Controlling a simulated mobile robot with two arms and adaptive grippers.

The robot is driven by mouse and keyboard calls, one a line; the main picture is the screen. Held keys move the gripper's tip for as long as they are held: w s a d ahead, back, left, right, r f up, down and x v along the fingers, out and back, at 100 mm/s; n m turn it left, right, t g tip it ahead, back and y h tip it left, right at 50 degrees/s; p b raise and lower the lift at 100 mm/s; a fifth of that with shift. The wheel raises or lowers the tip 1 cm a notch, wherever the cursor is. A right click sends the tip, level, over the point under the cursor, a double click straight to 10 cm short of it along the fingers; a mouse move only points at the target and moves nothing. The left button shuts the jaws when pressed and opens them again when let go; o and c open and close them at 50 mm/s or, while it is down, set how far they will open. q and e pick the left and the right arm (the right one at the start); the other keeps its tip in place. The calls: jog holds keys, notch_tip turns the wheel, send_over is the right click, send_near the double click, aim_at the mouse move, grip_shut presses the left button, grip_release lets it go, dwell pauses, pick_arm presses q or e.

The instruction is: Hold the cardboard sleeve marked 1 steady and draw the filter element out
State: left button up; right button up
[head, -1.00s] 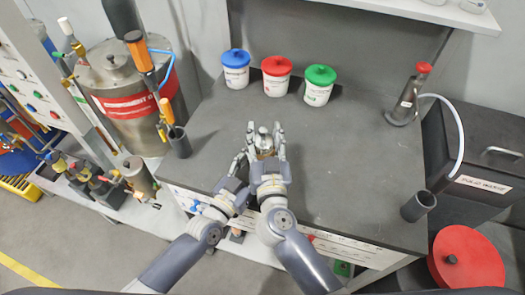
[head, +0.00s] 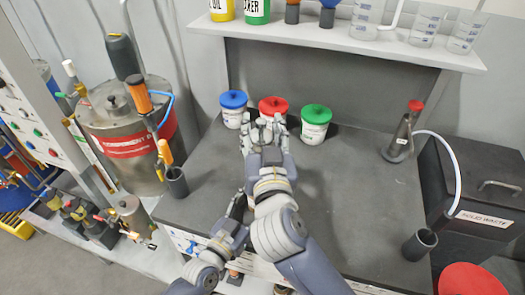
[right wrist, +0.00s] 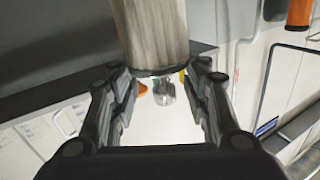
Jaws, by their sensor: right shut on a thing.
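My right gripper (head: 263,132) is over the bench, in front of the red-lidded tub in the head view. In the right wrist view it is shut on a pale, ribbed cylinder (right wrist: 151,32), which looks like the filter element. The cylinder has a dark lower rim and stands out between the fingers; its far end is cut off by the frame. My left gripper (head: 238,206) is lower, near the bench's front edge, beside my right forearm. Its fingertips are too small to tell open from shut. I cannot make out the cardboard sleeve marked 1 in either view.
Blue- (head: 233,108), red- (head: 273,104) and green-lidded (head: 315,122) tubs stand along the bench's back. A flask (head: 400,138) with a hose and a dark cup (head: 420,244) are at right. A shelf (head: 350,41) overhangs the back. The bench's right middle (head: 350,190) is clear.

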pick_arm(q)
jog(key=shift+f, duration=0.1)
pick_arm(e)
jog(key=shift+r, duration=1.4)
pick_arm(q)
jog(key=o, duration=1.3)
jog(key=v, duration=1.2)
jog(key=shift+s, duration=0.15)
pick_arm(e)
jog(key=shift+f, duration=0.15)
